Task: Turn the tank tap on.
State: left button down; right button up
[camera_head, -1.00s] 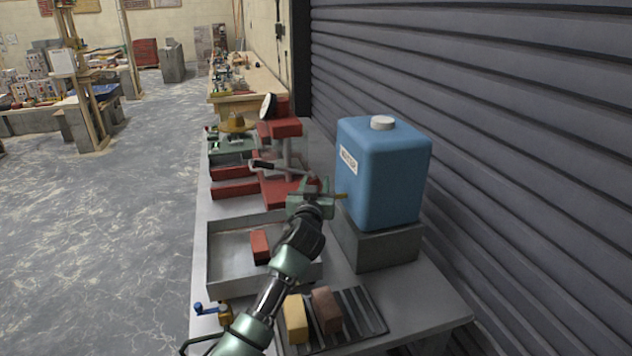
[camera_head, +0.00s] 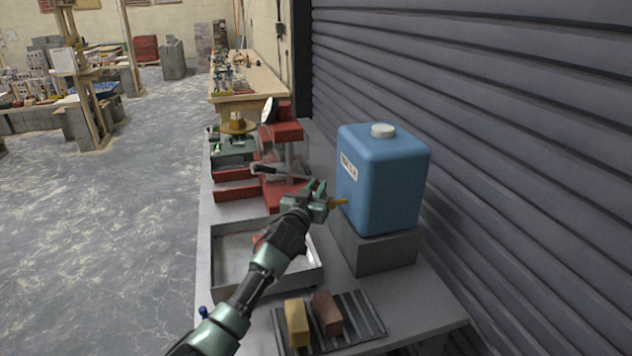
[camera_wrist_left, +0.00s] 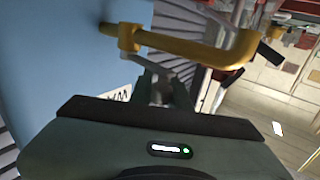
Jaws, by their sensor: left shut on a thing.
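The blue water tank (camera_head: 388,180) with a white cap stands on a grey block at the right of the bench. Its brass tap (camera_head: 340,202) sticks out from the tank's left side. In the left wrist view the tap (camera_wrist_left: 190,50) is close, with its spout bending at the right and a thin grey lever (camera_wrist_left: 155,66) below its body. My left gripper (camera_head: 317,190) is at the tap, shut on what appears to be this lever. The fingertips are partly hidden in the wrist view. My right gripper is in neither view.
The grey block (camera_head: 378,250) is under the tank. A metal tray (camera_head: 228,285) lies below my left arm. A yellow brick (camera_head: 297,322) and a brown brick (camera_head: 327,313) lie on a ribbed mat. A red stand (camera_head: 283,132) is behind the gripper. A ribbed shutter (camera_head: 530,150) closes off the right.

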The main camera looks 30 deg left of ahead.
pick_arm(q)
jog(key=shift+w+h, duration=0.1)
jog(key=shift+h, duration=0.2)
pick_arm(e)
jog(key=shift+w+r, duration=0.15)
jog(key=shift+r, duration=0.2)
pick_arm(q)
jog(key=c, duration=1.3)
grip_release()
jog(key=shift+c, duration=0.2)
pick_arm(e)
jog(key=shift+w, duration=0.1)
pick_arm(q)
jog(key=b+v, duration=0.1)
jog(key=v, duration=0.6)
jog(key=shift+s, duration=0.4)
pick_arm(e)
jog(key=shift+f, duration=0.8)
